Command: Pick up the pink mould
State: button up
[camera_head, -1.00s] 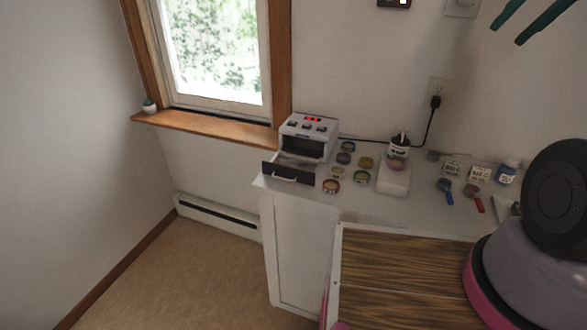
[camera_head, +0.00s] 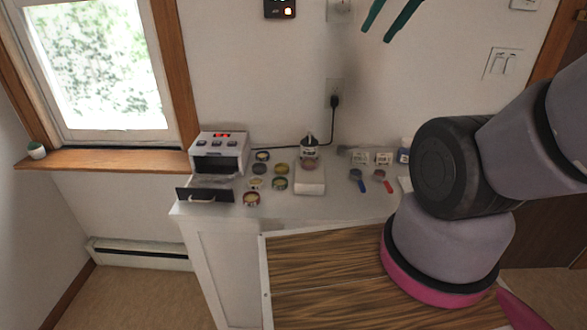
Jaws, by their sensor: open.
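Several small round moulds stand in a cluster on the white counter (camera_head: 335,209), right of a small white oven. One at the front (camera_head: 251,199) has a reddish-pink rim and a yellowish inside. A pinkish round piece (camera_head: 309,164) sits on a white block (camera_head: 311,180) to the right, just in front of a small bottle. Both are small, and I cannot tell for sure which is the pink mould. My arm fills the right side of the view, and my gripper is out of view.
The oven (camera_head: 219,153) has its front drawer (camera_head: 206,195) pulled out. Blue-handled (camera_head: 361,185) and red-handled (camera_head: 387,186) tools lie right of the block. Small labelled boxes (camera_head: 383,159) stand behind them. A wood-topped surface (camera_head: 320,266) lies in front. A cord runs to the outlet.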

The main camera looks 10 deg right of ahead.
aim_at(307, 163)
jog(key=k, duration=0.6)
jog(key=j+z, duration=0.1)
jog(key=z, duration=1.6)
jog(key=k+j, duration=0.15)
jog(key=j, duration=0.2)
jog(key=k+j+z, duration=0.15)
jog(key=j, duration=0.25)
jog(key=k+j, duration=0.1)
jog(key=j, duration=0.25)
jog(key=k+j+z, duration=0.1)
jog(key=j, duration=0.25)
jog(key=k+j+z, duration=0.1)
jog(key=k+j, duration=0.1)
jog(key=j, duration=0.1)
